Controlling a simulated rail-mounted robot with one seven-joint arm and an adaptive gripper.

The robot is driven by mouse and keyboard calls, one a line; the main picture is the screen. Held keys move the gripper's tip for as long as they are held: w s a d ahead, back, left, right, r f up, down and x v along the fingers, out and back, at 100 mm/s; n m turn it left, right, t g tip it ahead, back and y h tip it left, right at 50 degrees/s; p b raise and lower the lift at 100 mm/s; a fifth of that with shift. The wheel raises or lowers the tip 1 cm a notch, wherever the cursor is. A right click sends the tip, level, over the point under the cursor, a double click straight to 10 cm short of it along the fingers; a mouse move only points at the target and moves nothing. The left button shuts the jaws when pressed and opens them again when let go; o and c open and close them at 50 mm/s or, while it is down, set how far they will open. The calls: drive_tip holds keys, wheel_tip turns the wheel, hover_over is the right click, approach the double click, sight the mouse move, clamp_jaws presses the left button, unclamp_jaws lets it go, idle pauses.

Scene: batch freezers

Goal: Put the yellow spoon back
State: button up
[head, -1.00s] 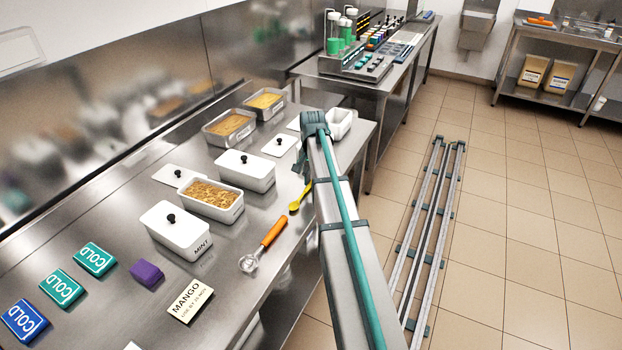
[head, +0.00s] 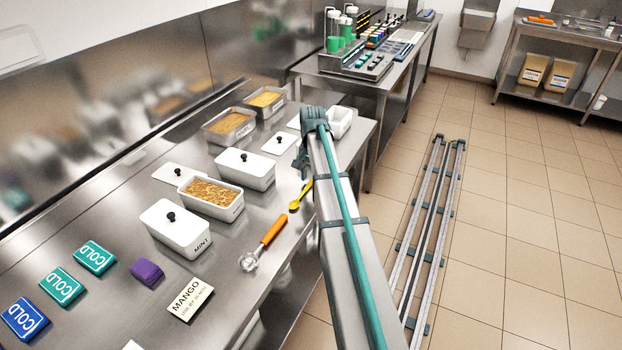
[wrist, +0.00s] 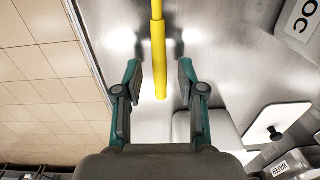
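The yellow spoon (head: 301,196) lies on the steel counter near its front edge, partly hidden behind my arm in the head view. In the wrist view the yellow spoon's handle (wrist: 158,55) runs down between the two fingers of my gripper (wrist: 159,82). The fingers are apart, with a gap on both sides of the handle, and do not touch it. In the head view my gripper (head: 301,163) is low over the counter at the far end of my arm; its fingertips are hard to make out there.
An orange-handled scoop (head: 271,232) lies nearby on the counter. White tubs, including an open one (head: 237,206) with brown contents, stand behind the spoon. A white container (head: 341,122) stands beyond my gripper. The counter's edge is close, with tiled floor beyond.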

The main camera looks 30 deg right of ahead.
sight(312, 182)
wheel_tip(312, 182, up, 11)
drive_tip(key=b, duration=0.1)
drive_tip(key=shift+s+b, duration=0.15)
drive_tip(key=shift+b, duration=0.2)
drive_tip(key=shift+d+r, duration=0.1)
